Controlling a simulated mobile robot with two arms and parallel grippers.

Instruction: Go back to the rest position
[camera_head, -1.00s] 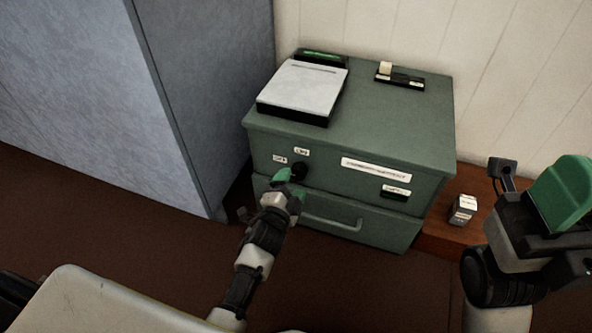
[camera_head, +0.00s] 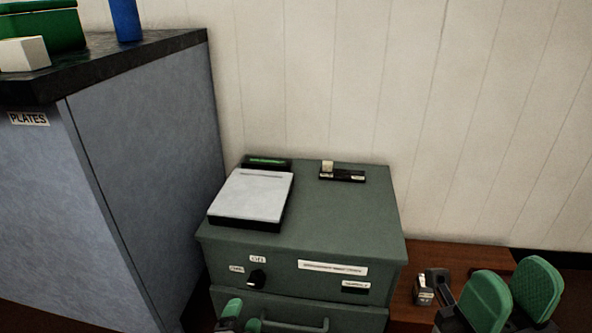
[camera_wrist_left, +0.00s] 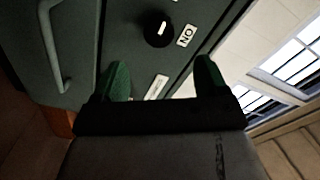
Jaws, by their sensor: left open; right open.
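My left gripper (camera_head: 241,320) is at the bottom of the head view, in front of the green machine (camera_head: 335,220), below its black knob (camera_head: 257,278). It is open with nothing between its green fingers. In the left wrist view the open fingers (camera_wrist_left: 158,80) face the machine's front, with the knob (camera_wrist_left: 158,28) beyond them, apart from them, next to an ON label (camera_wrist_left: 186,36). My right gripper (camera_head: 512,292) is at the lower right of the head view, its green fingers apart and empty.
A scale-like device with a pale plate (camera_head: 252,195) and a small black device (camera_head: 342,174) lie on the machine. A small box (camera_head: 423,290) sits on a brown wooden surface (camera_head: 455,255). A grey-blue cabinet (camera_head: 140,180) with a dark top stands at the left.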

